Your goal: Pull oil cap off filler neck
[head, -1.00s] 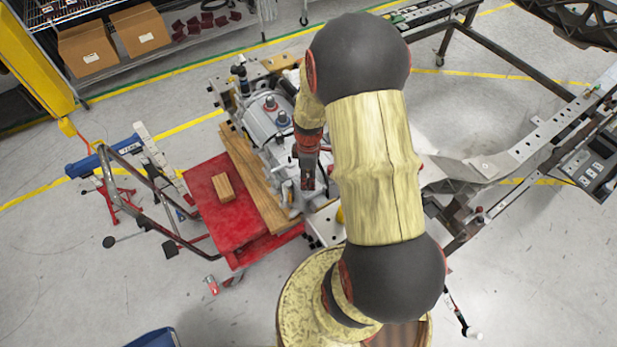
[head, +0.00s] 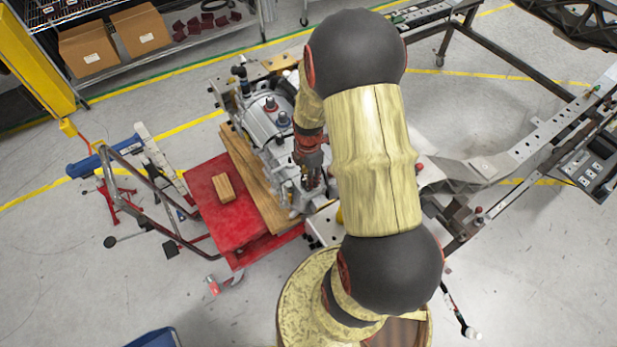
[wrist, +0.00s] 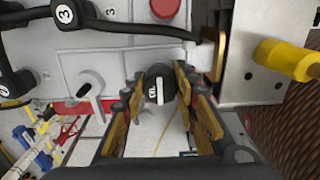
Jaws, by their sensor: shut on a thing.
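The oil cap (wrist: 157,88) is a small black knob with a white mark, seen in the middle of the wrist view. My gripper (wrist: 158,80) is shut on it, with one finger on each side. The filler neck is not clearly visible behind the cap, so I cannot tell whether the cap is seated or off. In the head view my gripper (head: 312,182) points down at the near end of the grey engine unit (head: 262,128); the cap is hidden there.
Black numbered plugs (wrist: 68,14), a red cap (wrist: 166,7) and a yellow-ended part (wrist: 287,60) stand close around the gripper. A red cart (head: 228,228) with a wooden block (head: 223,187) is to the left. A metal chassis frame (head: 520,150) lies right.

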